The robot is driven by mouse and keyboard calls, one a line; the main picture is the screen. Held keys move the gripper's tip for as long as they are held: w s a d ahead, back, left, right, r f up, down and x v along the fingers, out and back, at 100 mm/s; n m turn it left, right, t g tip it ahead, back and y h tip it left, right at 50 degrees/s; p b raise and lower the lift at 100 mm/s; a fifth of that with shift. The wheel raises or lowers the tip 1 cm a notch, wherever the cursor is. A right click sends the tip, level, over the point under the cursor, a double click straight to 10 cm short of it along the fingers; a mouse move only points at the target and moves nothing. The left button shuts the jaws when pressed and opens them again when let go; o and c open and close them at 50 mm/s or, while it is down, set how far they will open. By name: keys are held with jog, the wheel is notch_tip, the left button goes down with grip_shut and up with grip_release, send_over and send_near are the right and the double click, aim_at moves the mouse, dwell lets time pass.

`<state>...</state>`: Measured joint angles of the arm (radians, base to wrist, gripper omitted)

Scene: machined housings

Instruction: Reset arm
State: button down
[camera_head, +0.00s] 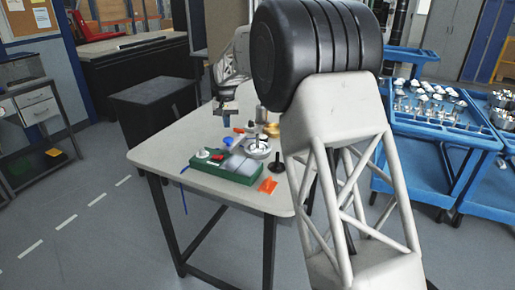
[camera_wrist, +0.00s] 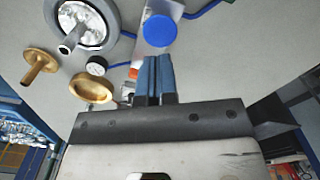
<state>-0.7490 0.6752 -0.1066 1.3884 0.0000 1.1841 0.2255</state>
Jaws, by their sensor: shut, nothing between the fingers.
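My gripper (camera_wrist: 155,72) shows in the wrist view, its two blue fingers together with nothing between them. In that view the fingertips lie just below a round blue cap (camera_wrist: 158,30) in the picture. I cannot tell whether they touch it. In the head view the gripper (camera_head: 226,122) appears small above the far part of the grey worktable (camera_head: 160,149). My light-grey lattice arm and black joint fill the right foreground of the head view and hide part of the table.
A green tray (camera_head: 196,168), an orange piece (camera_head: 268,184) and a black spindle part (camera_head: 277,166) sit on the table. In the wrist view, a ringed metal housing (camera_wrist: 112,18), a brass knob (camera_wrist: 40,66), a brass ring (camera_wrist: 93,88) and a small gauge (camera_wrist: 96,66) lie left of the fingers. Blue carts (camera_head: 425,127) stand right.

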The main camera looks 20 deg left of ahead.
jog(key=shift+d, duration=0.1)
dwell(0.7)
jog(key=s+d+r+m, duration=0.1)
jog(key=s+d+r, duration=0.35)
jog(key=d, duration=1.05)
jog(key=s+d+r+m+t, duration=0.1)
jog(key=s+d+r, duration=0.35)
jog(key=d, duration=0.95)
jog(key=s+d+r+m, duration=0.15)
jog(key=d+r, duration=0.45)
jog(key=d, duration=0.9)
jog(key=s+d+m+t, duration=0.1)
jog(key=s+d, duration=1.5)
jog(key=s+d+f+m, duration=0.1)
jog(key=s+d+f, duration=0.3)
jog(key=s, duration=0.5)
jog(key=s+d+f, duration=0.5)
jog(key=s+d, duration=0.1)
jog(key=s, duration=0.4)
jog(key=shift+s+d+m+t, duration=0.2)
jog(key=shift+s+m+t, duration=0.05)
jog(key=shift+m+t, duration=0.1)
jog(key=c, duration=1.8)
grip_release()
